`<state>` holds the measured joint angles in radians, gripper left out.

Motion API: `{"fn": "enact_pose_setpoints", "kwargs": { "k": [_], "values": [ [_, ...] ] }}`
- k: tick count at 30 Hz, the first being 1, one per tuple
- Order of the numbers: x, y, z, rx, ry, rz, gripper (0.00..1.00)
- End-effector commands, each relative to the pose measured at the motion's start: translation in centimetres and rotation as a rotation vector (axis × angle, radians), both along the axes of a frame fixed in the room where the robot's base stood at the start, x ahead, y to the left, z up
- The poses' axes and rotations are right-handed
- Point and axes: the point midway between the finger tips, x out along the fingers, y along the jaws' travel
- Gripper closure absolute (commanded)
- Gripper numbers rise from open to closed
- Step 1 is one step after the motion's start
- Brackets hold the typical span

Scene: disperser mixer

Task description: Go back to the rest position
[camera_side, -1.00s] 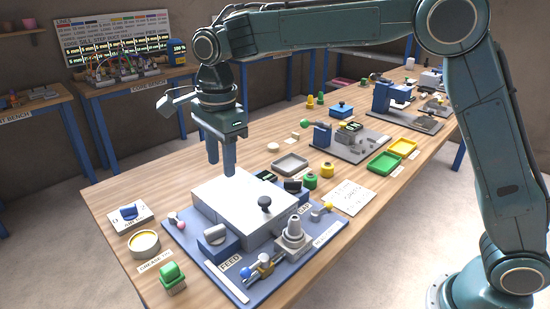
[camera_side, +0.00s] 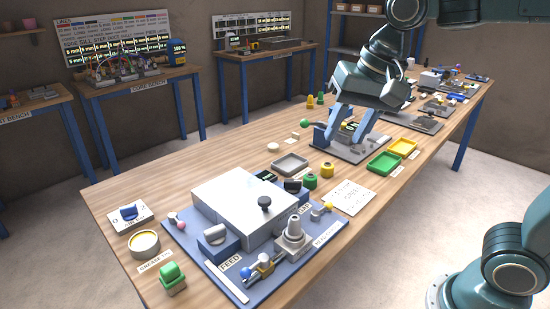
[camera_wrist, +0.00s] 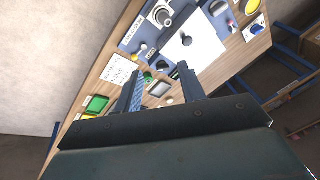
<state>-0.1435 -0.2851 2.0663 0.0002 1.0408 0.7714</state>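My gripper (camera_side: 350,128) is up over the middle of the table, in front of the grey fixture plate in the side view. Its two blue fingers are apart with nothing between them. In the wrist view my gripper (camera_wrist: 158,82) shows the same two spread fingers pointing toward the table. The disperser mixer with its white cover (camera_side: 240,205) sits on a blue base plate (camera_side: 190,243) at the near end of the table. Its black knob (camera_side: 265,202) stands on top.
Green tray (camera_side: 383,163), yellow tray (camera_side: 402,148) and grey tray (camera_side: 290,163) lie mid-table. A written card (camera_side: 352,197) lies beside the mixer. A grease tin (camera_side: 145,243) and green block (camera_side: 173,279) stand at the near left. The air above the mixer is free.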

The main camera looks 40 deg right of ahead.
Motion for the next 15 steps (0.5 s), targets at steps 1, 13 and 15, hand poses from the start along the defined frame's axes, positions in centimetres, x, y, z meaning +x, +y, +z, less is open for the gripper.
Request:
{"fn": "enact_pose_setpoints", "kwargs": {
  "k": [1,13,15],
  "values": [
    [-1.1,-0.5,-0.1,-0.016,-0.02,0.04,0.6],
    [-8.8,-3.5,-2.8,-0.191,-0.14,0.403,0.6],
    [-9.8,-3.8,-3.4,-0.221,-0.155,0.453,0.6]
  ]
}}
